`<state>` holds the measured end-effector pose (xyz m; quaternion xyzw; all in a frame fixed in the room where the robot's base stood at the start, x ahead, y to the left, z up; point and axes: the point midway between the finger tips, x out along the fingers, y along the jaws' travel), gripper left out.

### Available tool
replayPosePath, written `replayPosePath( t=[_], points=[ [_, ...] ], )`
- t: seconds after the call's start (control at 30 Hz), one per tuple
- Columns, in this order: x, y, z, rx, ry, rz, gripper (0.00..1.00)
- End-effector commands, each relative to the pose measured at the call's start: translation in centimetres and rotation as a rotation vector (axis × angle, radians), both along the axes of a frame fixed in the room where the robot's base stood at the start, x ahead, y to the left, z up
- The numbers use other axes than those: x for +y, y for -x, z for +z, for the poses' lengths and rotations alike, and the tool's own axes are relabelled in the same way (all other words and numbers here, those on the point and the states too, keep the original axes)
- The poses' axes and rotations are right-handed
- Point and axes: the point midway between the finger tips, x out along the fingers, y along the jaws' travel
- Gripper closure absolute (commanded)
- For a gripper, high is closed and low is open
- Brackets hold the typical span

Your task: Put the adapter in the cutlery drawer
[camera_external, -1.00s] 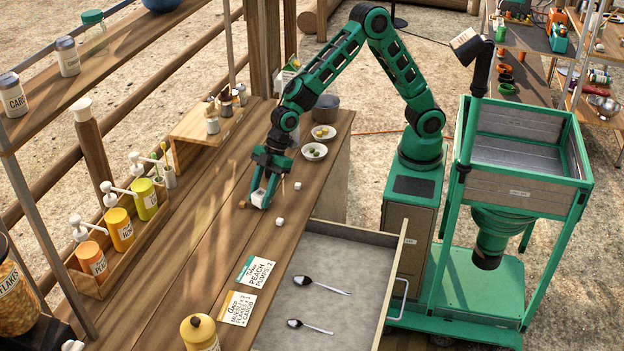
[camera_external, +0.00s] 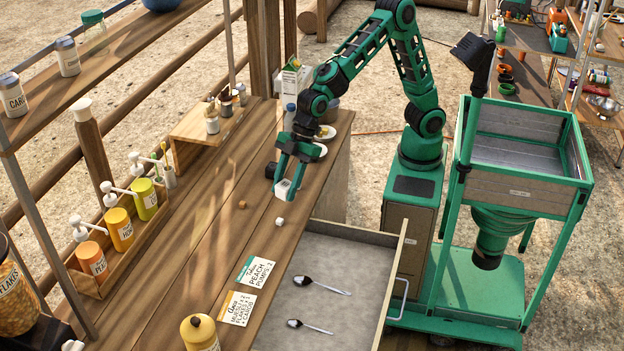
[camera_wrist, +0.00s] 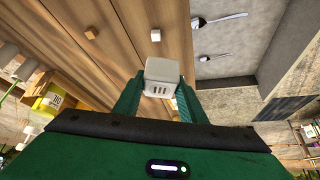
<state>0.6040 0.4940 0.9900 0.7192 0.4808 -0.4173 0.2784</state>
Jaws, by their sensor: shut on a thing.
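My gripper (camera_external: 288,188) is shut on the adapter (camera_external: 284,188), a small white block. It is held above the wooden counter, near the edge on the drawer's side. In the wrist view the adapter (camera_wrist: 162,76) sits between my fingertips, with dark slots on the face toward the camera. The cutlery drawer (camera_external: 330,258) is pulled open, in front of and to the right of my gripper in the outside view. Two spoons (camera_external: 320,285) lie in it, with wide bare floor around them. The drawer also shows in the wrist view (camera_wrist: 232,68).
A white cube (camera_external: 280,221) and a brown cube (camera_external: 242,204) lie on the counter. Two order cards (camera_external: 255,270) and a yellow bottle (camera_external: 199,332) are near the drawer. Bowls (camera_external: 325,133) stand behind my gripper. A rack of pump bottles (camera_external: 120,235) is at left.

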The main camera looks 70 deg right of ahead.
Motion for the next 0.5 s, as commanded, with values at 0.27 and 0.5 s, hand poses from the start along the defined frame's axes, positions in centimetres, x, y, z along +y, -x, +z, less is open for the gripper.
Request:
replayPosePath(
  t=[0.27,0.5],
  points=[
    [0.1,0.0,4.1,-0.002,-0.003,-0.001,0.9],
    [-0.3,3.4,4.7,0.005,0.01,0.162,0.9]
  ],
)
